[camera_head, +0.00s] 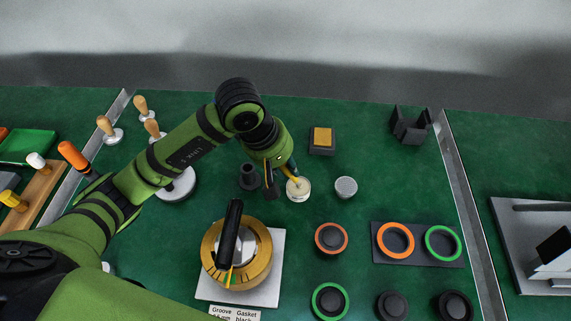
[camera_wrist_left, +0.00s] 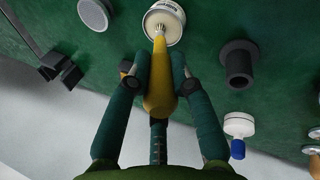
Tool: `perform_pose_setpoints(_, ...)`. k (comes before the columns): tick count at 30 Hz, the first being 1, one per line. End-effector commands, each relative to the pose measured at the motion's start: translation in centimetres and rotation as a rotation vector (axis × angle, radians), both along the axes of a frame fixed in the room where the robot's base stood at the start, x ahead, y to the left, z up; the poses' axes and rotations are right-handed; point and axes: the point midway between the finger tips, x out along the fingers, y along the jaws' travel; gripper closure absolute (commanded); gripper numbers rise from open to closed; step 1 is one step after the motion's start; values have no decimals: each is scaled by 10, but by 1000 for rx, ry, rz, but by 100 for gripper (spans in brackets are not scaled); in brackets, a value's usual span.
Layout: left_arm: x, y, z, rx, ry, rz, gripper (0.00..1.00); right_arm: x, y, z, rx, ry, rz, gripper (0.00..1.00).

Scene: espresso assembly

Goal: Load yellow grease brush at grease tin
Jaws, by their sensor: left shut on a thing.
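My left gripper (camera_wrist_left: 160,85) is shut on the yellow grease brush (camera_wrist_left: 158,95), whose handle lies between the fingers in the left wrist view. The brush's bristle end reaches the pale contents of the round grease tin (camera_wrist_left: 165,20); whether it touches the grease is hard to tell. In the head view the tin (camera_head: 299,189) stands on the green mat, with the brush (camera_head: 291,171) slanting down to it from my left gripper (camera_head: 281,168). The wrist and fingers hide part of the brush there. My right gripper does not show.
A dark flanged cylinder (camera_head: 249,177) stands left of the tin and a grey round piece (camera_head: 346,187) right of it. A brass group head with a black handle (camera_head: 236,250) sits in front on a pale plate. Orange and green rings (camera_head: 396,240) lie at the right.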

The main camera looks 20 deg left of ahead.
Motion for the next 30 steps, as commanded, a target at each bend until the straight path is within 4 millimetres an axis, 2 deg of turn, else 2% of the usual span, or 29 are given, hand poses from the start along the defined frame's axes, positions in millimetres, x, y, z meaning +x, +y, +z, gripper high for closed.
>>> perform_pose_setpoints(30, -1, 1, -3, 3, 4, 0, 99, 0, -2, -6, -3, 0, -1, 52)
